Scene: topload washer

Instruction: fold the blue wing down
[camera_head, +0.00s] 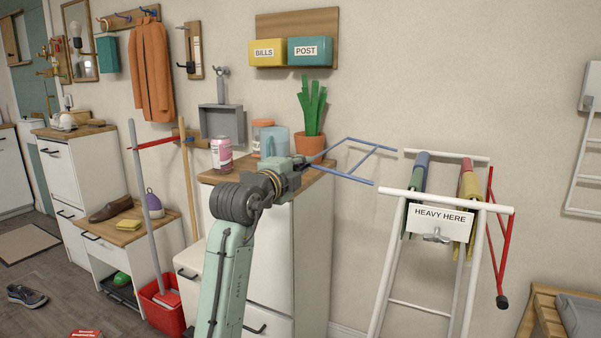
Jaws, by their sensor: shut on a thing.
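The blue wing (363,160) is a blue bar frame at the left side of the white drying rack (461,209). It stands out to the left, close to level, at the height of the rack's top. My gripper (305,163) is at the wing's outer left end, shut on the blue bar there. The fingertips are small in the view and partly hidden by the gripper body. The red wing (503,235) on the rack's right side hangs down.
A white cabinet (312,240) stands behind my arm. Cloths and a "HEAVY HERE" sign (440,216) hang on the rack. A wooden bench (545,312) is at right.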

